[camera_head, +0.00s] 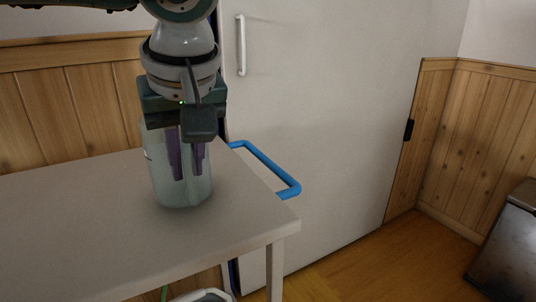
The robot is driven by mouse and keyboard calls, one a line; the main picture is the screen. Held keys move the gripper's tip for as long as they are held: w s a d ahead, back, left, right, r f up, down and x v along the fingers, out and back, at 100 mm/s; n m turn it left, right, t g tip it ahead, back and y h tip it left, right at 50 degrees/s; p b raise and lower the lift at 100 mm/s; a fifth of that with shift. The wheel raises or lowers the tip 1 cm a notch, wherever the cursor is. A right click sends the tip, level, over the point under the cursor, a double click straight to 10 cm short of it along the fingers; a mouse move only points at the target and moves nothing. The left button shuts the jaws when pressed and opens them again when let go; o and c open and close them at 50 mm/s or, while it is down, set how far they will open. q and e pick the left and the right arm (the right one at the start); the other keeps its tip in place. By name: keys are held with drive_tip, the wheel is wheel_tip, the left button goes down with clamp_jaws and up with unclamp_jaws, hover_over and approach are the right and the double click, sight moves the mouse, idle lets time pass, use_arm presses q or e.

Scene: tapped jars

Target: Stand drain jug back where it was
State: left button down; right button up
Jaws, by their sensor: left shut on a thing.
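The drain jug (182,196), a tall translucent pale blue-green vessel, is upright at the right part of the light table. Its base looks to be on the tabletop or very close to it; I cannot tell if it touches. My left gripper (187,176) points down from above, with its purple fingers at the jug, shut on it. The gripper body hides the jug's top, so its rim and any handle are not clear. My right gripper is not in view.
The pale table (80,215) is clear left of the jug. A blue rail (270,163) sticks out past its right side. Behind stands a large white door panel (320,110) with a handle. A white object (203,296) is cut off below. A metal bin-like box (510,245) stands right.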

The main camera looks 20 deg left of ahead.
use_arm(q)
drive_tip(key=shift+f+b, duration=0.45)
drive_tip(key=shift+f, duration=0.1)
idle(0.4)
drive_tip(key=c, duration=0.8)
unclamp_jaws()
drive_tip(key=shift+o, duration=0.2)
drive_tip(key=p+v, duration=0.1)
drive_tip(key=v, duration=0.9)
